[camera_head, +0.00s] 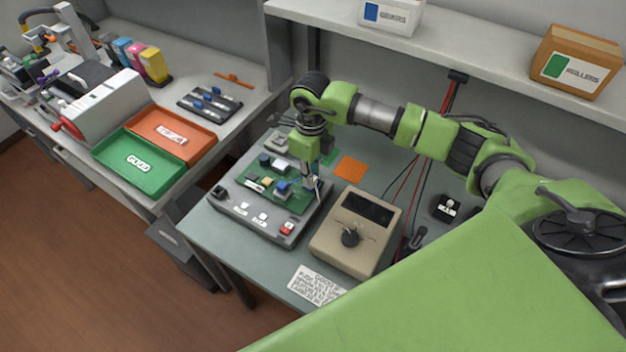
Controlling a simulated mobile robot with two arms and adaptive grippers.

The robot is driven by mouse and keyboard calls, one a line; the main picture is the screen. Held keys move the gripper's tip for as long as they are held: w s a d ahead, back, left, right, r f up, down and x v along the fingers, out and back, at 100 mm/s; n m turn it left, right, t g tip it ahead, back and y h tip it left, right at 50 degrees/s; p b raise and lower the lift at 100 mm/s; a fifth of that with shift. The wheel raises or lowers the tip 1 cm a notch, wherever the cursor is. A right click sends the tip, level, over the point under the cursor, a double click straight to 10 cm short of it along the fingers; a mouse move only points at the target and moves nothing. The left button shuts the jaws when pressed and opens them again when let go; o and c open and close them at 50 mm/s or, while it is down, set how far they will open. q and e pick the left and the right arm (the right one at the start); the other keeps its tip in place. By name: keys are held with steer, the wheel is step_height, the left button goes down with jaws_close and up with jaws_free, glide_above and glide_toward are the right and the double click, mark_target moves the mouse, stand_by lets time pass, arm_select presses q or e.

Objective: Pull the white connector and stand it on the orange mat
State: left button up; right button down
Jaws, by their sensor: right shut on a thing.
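My right gripper (312,184) points down at the right edge of the green circuit board (290,201), which lies on a grey test fixture (258,226). It is shut on a small pale piece that looks like the white connector (316,182). The fingers hide most of it, and I cannot tell whether it is still seated in the board. The orange mat (350,168) lies flat and bare on the table, just right of and behind the gripper. My left gripper is not in view.
A beige meter with a dial (352,238) stands close to the right of the fixture. A small green mat (329,157) lies behind the gripper. Red and black cables (409,171) hang to the right. A shelf (440,61) runs above the table.

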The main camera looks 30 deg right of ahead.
steer(key=shift+r+p, duration=0.45)
steer(key=shift+r, duration=0.45)
steer(key=shift+r+p, duration=0.8)
steer(key=shift+r, duration=0.85)
stand_by(0.9)
steer(key=shift+r+p, duration=0.95)
steer(key=shift+r, duration=1)
